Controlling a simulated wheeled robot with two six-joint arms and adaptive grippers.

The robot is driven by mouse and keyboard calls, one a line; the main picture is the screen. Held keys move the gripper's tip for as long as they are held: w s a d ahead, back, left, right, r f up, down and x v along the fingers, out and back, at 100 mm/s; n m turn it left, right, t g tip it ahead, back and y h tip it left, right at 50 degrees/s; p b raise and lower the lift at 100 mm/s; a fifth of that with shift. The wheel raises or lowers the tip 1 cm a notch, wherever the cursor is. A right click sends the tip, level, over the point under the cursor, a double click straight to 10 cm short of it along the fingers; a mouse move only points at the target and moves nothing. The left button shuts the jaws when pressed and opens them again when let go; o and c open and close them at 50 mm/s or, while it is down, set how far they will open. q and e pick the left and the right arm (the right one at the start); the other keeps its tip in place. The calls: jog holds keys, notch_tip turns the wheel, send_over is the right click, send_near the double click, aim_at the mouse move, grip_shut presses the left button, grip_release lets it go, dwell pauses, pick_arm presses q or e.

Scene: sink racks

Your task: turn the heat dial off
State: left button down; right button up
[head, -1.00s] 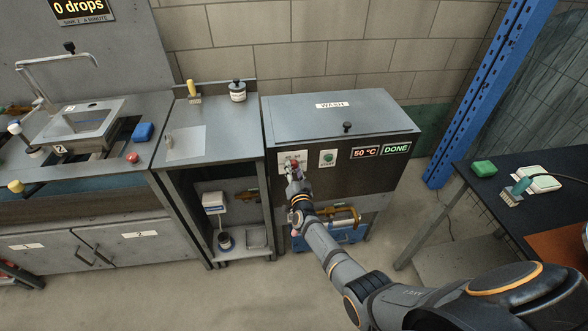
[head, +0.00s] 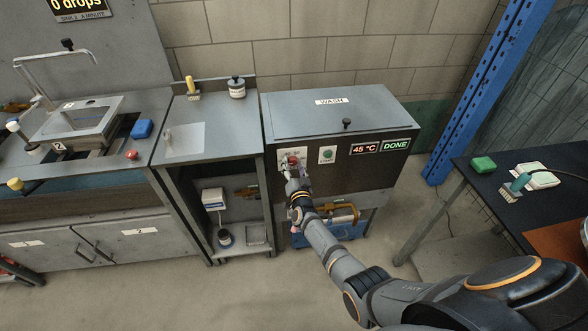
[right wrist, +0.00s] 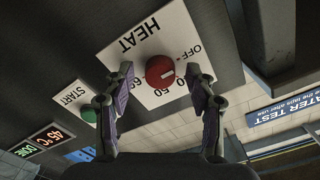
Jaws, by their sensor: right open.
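The heat dial (right wrist: 160,71) is a round red knob with a white mark, on a white plate labelled HEAT (right wrist: 140,46) on the front of the wash unit. In the head view the dial (head: 293,160) shows just beyond my right gripper (head: 296,176). In the right wrist view my right gripper (right wrist: 157,88) is open, with one finger on each side of the dial and gaps between. The white mark points toward the OFF/40 side; its exact setting is hard to read. My left gripper is out of view.
A green START button (head: 327,156) sits right of the dial, then a temperature display (head: 365,148) reading 45 °C and a DONE display (head: 396,145). A lid knob (head: 347,124) juts above. A dark table (head: 530,180) stands at right.

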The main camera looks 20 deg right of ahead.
jog(key=v, duration=1.2)
jog(key=s+f+n+g+y, duration=0.1)
jog(key=s+f+n+g, duration=0.1)
jog(key=s+f, duration=0.45)
jog(key=s+a+f+n+g+y, duration=0.1)
jog(key=s+f+n+g, duration=0.15)
jog(key=f, duration=0.75)
jog(key=s+f+n+g+y, duration=0.1)
jog(key=s+f+g+y, duration=0.1)
jog(key=s+f, duration=0.45)
jog(key=s+d+f+n+g, duration=0.1)
jog(key=s+f+g, duration=0.2)
jog(key=s, duration=0.7)
jog(key=s+d+f+n+g, duration=0.1)
jog(key=s+d+f+g, duration=0.1)
jog(key=s+f, duration=0.6)
jog(key=s+d+f+n+g, duration=0.2)
jog(key=s+f+g, duration=0.3)
jog(key=s, duration=0.8)
jog(key=shift+d+f+h, duration=0.2)
jog(key=shift+f+h, duration=0.2)
